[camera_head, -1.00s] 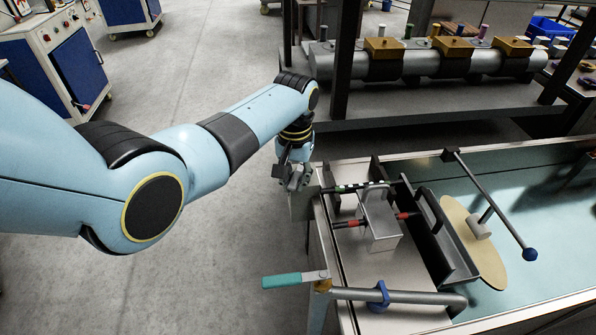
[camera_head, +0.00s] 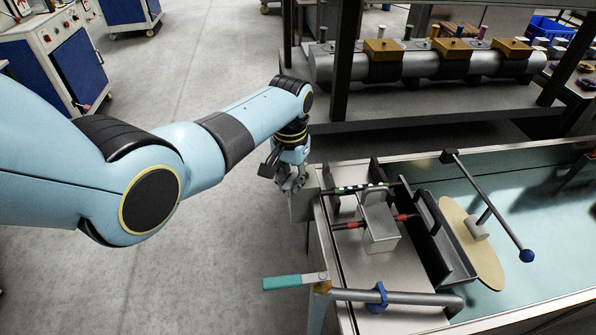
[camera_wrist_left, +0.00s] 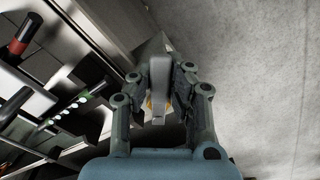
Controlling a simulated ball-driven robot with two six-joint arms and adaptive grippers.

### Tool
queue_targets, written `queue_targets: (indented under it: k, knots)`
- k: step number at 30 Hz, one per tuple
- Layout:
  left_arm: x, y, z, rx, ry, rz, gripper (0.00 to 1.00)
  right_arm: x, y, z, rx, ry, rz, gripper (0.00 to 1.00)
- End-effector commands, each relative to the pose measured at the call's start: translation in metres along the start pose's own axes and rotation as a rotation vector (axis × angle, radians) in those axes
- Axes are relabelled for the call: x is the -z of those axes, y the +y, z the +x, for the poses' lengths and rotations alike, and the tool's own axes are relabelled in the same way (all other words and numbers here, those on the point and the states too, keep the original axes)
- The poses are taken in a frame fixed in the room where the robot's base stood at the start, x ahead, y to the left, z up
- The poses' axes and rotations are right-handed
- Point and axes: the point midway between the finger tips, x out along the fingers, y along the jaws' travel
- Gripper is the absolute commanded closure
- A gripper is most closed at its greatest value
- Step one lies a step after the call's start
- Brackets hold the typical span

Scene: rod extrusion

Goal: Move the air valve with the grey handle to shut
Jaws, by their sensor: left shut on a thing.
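My left gripper (camera_head: 291,184) is at the left end of the steel bench, beside its outer edge, pointing down. In the left wrist view its two fingers (camera_wrist_left: 161,84) are closed on a grey handle (camera_wrist_left: 158,72), one finger on each side. A small yellow-orange part (camera_wrist_left: 148,104) shows behind the handle. This is the air valve with the grey handle; its body is mostly hidden by my fingers. In the head view my gripper covers the grey handle. My right gripper is not in view.
Another valve with a teal handle (camera_head: 283,282) sits on a pipe (camera_head: 405,297) at the bench's near corner. A metal block (camera_head: 379,228) with red-marked rods stands on the bench (camera_head: 352,283). A long lever with a blue knob (camera_head: 527,255) is at right.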

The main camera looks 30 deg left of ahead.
Motion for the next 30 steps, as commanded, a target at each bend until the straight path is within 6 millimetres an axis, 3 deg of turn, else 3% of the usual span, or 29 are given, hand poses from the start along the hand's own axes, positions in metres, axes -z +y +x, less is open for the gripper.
queue_targets:
  k: [7, 15, 24, 30]
  knots:
    - [-0.001, -0.001, 0.0, 0.001, -0.002, 0.009, 1.0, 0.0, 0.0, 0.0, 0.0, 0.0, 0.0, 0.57]
    - [0.0, -0.009, 0.0, 0.0, -0.002, 0.168, 1.0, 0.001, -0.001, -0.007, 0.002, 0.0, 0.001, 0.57]
    - [0.001, -0.011, 0.0, 0.001, -0.001, 0.184, 1.0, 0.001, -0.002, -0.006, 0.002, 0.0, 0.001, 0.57]
    - [0.003, -0.018, -0.001, 0.0, -0.001, 0.315, 1.0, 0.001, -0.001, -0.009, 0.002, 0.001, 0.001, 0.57]
